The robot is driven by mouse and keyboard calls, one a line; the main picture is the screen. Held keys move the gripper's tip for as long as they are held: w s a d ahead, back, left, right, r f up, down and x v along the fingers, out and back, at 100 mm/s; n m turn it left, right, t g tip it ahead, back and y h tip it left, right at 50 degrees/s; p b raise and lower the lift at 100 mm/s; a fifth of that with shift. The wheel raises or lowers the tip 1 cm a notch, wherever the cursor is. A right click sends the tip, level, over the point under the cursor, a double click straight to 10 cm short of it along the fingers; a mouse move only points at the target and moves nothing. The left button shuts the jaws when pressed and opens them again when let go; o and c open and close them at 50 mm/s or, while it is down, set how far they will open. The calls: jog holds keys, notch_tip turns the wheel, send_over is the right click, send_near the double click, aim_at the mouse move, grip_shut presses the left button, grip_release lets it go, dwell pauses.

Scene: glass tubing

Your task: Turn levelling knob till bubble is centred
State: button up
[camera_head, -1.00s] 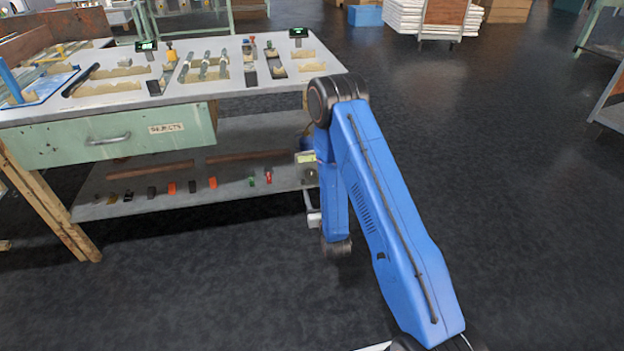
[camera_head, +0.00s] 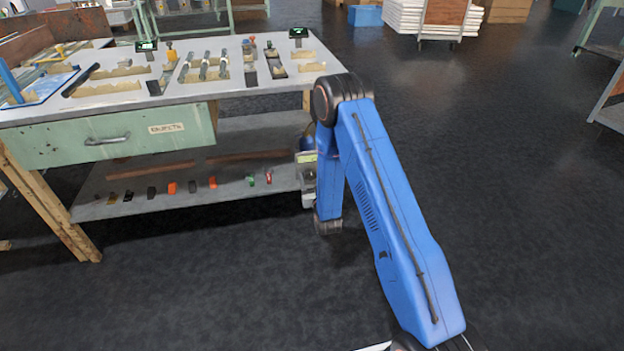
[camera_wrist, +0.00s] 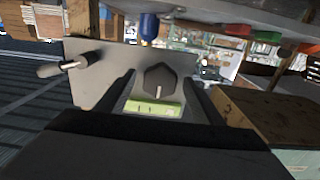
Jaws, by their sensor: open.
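The dark levelling knob (camera_wrist: 161,76), with a pale pointer line, sits on a grey plate (camera_wrist: 92,84) in the wrist view. Next to it is a yellow-green level vial (camera_wrist: 153,107) with dark marks; I cannot make out where its bubble lies. My gripper (camera_wrist: 160,82) is open, its dark fingers on either side of the knob and vial in the picture. I cannot tell whether they touch the knob. In the head view the vial (camera_head: 306,157) shows at the bench's right end, and my arm hides the gripper.
A crank handle (camera_wrist: 70,66) sticks out at the left of the plate. The bench (camera_head: 230,88) has a lower shelf (camera_head: 235,190) with several small coloured parts.

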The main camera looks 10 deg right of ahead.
jog(key=c, duration=1)
jog(key=shift+c, duration=0.2)
jog(key=shift+m, duration=0.3)
